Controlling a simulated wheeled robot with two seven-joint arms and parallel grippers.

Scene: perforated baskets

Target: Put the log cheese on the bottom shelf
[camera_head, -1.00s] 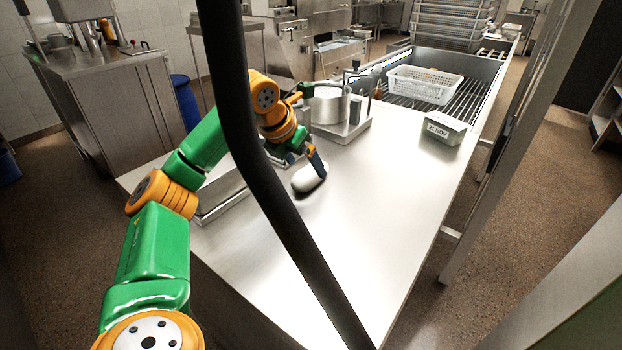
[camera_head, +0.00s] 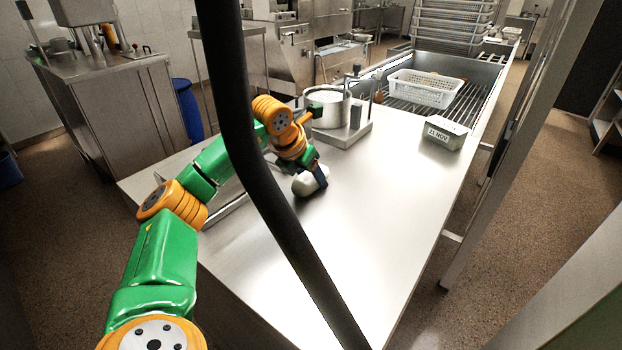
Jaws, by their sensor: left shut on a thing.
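The log cheese, a white rounded log (camera_head: 308,183), is at the steel table's middle, beside the black tube that crosses the view. My left gripper (camera_head: 318,176) is shut on it, with a dark finger showing on its right side. I cannot tell whether the log touches the tabletop or is just above it. My right gripper is not in view. No bottom shelf can be made out for certain; part of a rack (camera_head: 607,125) shows at the far right edge.
A steel pot (camera_head: 328,110) on a square base stands behind my left gripper. A white perforated basket (camera_head: 425,90) sits on a slatted roller bed. A box marked 21 NOV (camera_head: 444,133) stands at the table's right edge. The table's front right (camera_head: 370,230) is clear.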

